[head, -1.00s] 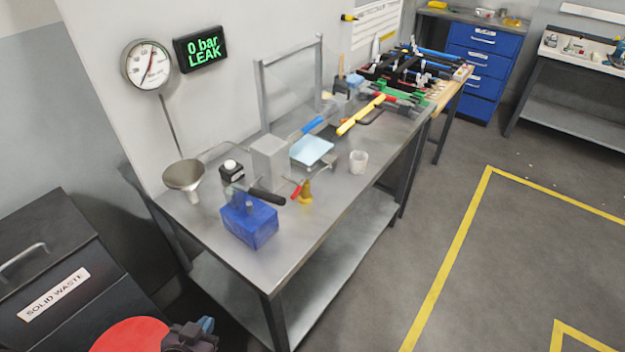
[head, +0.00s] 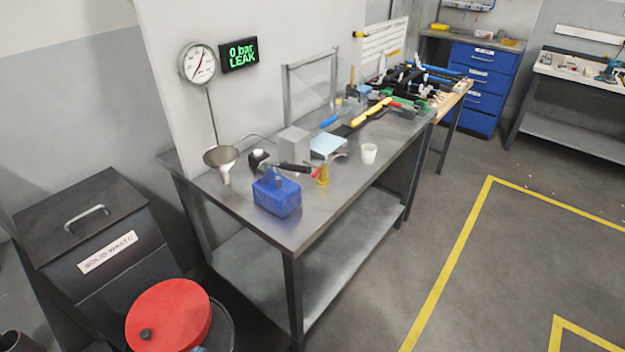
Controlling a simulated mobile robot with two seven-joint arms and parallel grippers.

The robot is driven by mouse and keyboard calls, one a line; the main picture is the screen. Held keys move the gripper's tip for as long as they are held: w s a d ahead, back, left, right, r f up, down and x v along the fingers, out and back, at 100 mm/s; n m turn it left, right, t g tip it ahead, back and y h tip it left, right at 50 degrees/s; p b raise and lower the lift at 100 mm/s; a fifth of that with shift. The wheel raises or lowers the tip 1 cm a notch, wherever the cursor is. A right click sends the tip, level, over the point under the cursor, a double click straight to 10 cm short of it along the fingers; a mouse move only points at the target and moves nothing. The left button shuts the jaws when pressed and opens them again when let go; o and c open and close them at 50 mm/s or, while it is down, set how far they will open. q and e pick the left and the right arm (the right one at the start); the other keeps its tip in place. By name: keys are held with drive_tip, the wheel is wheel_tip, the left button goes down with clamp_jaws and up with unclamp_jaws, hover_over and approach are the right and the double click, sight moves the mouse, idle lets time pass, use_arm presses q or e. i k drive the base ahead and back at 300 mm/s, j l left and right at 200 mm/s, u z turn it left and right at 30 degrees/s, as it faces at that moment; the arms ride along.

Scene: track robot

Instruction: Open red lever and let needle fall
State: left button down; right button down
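The red lever (head: 316,172) is a small red handle by a brass valve (head: 323,176) on the steel workbench (head: 300,225). It is too small to tell whether it is open or shut. The round pressure gauge (head: 197,62) stands on a thin stem at the bench's back left. Its needle points upward, slightly right; the scale is too small to read. Neither gripper shows clearly. A blue-grey sliver at the bottom edge, below the red lid, cannot be identified.
A blue block pump (head: 277,194) with a black handle, a funnel (head: 222,160), a grey box (head: 293,142) and a white cup (head: 369,153) crowd the bench. A solid waste bin (head: 85,225) and a red-lidded drum (head: 168,315) stand left. Floor on the right is clear.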

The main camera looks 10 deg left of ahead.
sight(315, 173)
drive_tip(key=u, duration=1.3)
drive_tip(key=l+u, duration=0.2)
drive_tip(key=u, duration=0.2)
drive_tip(key=l+u, duration=0.2)
drive_tip(key=u, duration=0.15)
drive_tip(key=k+l, duration=0.1)
drive_tip(key=l, duration=1.9)
drive_tip(key=k+l, duration=0.15)
drive_tip(key=l, duration=0.85)
drive_tip(key=k+l, duration=0.1)
drive_tip(key=l, duration=0.9)
